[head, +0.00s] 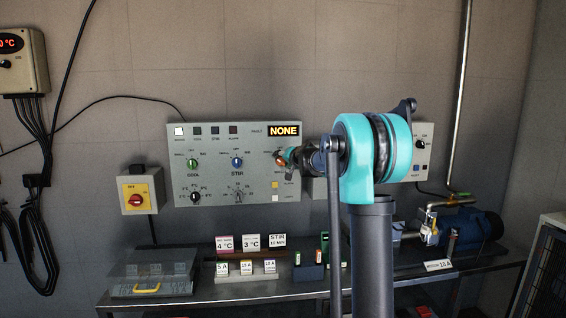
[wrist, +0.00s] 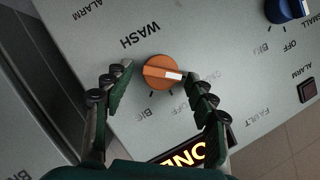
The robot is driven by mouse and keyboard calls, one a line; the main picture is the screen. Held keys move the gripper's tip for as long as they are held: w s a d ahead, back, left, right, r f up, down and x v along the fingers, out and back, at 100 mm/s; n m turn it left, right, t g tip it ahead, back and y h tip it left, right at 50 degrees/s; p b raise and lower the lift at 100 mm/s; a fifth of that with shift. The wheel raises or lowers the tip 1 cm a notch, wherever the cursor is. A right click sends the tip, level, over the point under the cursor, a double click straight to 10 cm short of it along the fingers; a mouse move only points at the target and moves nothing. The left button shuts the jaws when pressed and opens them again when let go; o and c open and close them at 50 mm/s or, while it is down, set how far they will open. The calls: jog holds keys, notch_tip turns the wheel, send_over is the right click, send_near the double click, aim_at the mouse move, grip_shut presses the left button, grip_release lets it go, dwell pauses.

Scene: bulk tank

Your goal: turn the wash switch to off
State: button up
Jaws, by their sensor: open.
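The orange wash switch (wrist: 163,72) sits on the grey panel, below the word WASH in the wrist view. Its white pointer mark points right, toward a label partly hidden by my right finger. The OFF label (wrist: 180,105) lies lower right of the knob, and the BIG label (wrist: 146,113) lower left. My gripper (wrist: 158,75) is open, with one finger on each side of the knob; both fingertips look apart from it. In the head view my gripper (head: 287,156) is at the panel's right part and largely covers the knob.
The control panel (head: 215,185) also carries a green knob (head: 192,163), a blue knob (head: 237,162) and a lit NONE display (head: 284,130). A red-and-yellow switch box (head: 137,198) hangs at left. A bench (head: 215,296) with cards stands below.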

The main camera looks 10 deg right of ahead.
jog(key=shift+c, duration=0.6)
jog(key=c, duration=1)
jog(key=shift+c, duration=0.2)
jog(key=m, duration=0.2)
jog(key=m+y, duration=0.1)
jog(key=shift+d+f+m+t+y, duration=0.2)
jog(key=shift+m+t+y, duration=0.1)
jog(key=shift+m+t, duration=0.1)
jog(key=m, duration=0.1)
jog(key=m+t, duration=0.1)
jog(key=m+y, duration=0.1)
jog(key=m, duration=0.1)
jog(key=shift+f+t, duration=0.25)
jog(key=shift+t, duration=0.05)
jog(key=o, duration=1.2)
jog(key=shift+c, duration=0.2)
